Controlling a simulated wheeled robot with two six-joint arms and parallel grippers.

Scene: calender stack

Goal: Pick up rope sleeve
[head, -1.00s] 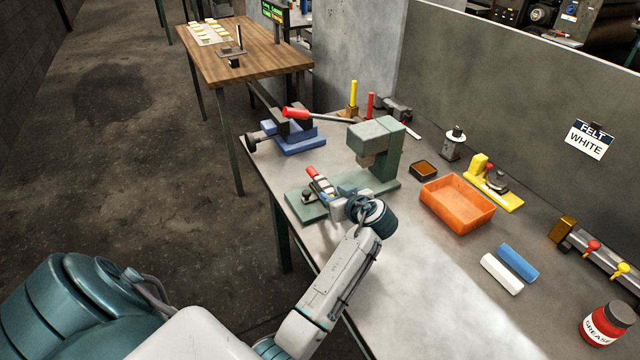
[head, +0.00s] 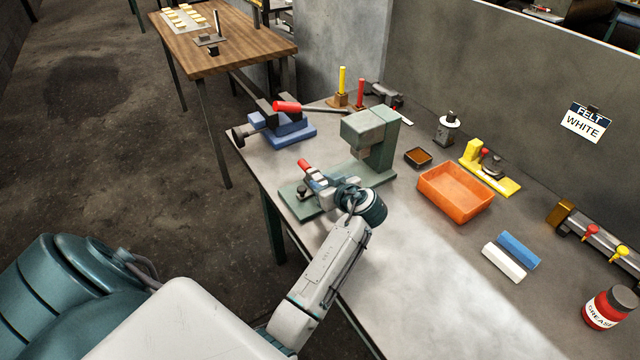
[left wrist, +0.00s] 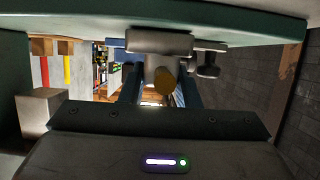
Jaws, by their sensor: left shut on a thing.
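My left gripper (head: 321,184) is low over the base of the green press (head: 369,132), next to a clamp with a red handle (head: 304,166). In the left wrist view, which is upside down, the fingers (left wrist: 160,85) are shut on a small piece with a tan round end (left wrist: 165,80). I take it to be the rope sleeve; most of it is hidden. I cannot tell whether the piece touches the base. My right gripper is out of view.
A blue vise (head: 283,130) stands behind the press at the table's left edge. The front middle of the table is clear.

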